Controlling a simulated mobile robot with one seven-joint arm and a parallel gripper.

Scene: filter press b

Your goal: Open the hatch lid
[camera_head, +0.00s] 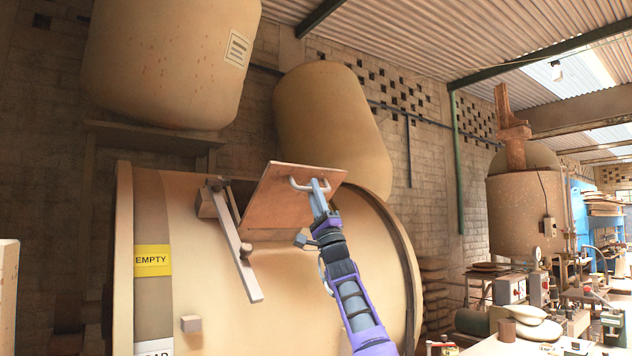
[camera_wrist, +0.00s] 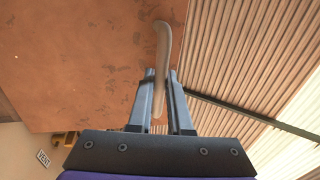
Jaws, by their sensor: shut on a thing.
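The hatch lid (camera_head: 283,197) is a brown square plate on top of the big cream horizontal drum (camera_head: 180,240). It stands tilted up, with a gap showing under its right part. In the wrist view the lid (camera_wrist: 80,70) fills the upper left. A pale bar handle (camera_wrist: 162,45) runs up along the lid's edge. My gripper (camera_wrist: 160,78) is shut on this handle, with one finger on each side. In the head view my gripper (camera_head: 319,187) is at the handle near the lid's upper right edge. The handle's lower end is partly hidden between the fingers.
A long latch bar (camera_head: 240,245) hangs slanted on the drum left of the lid. Two large rounded tanks (camera_head: 170,60) (camera_head: 328,115) stand behind and above. Cluttered benches with boxes (camera_head: 510,290) are at the right. The air above the lid's right side is clear.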

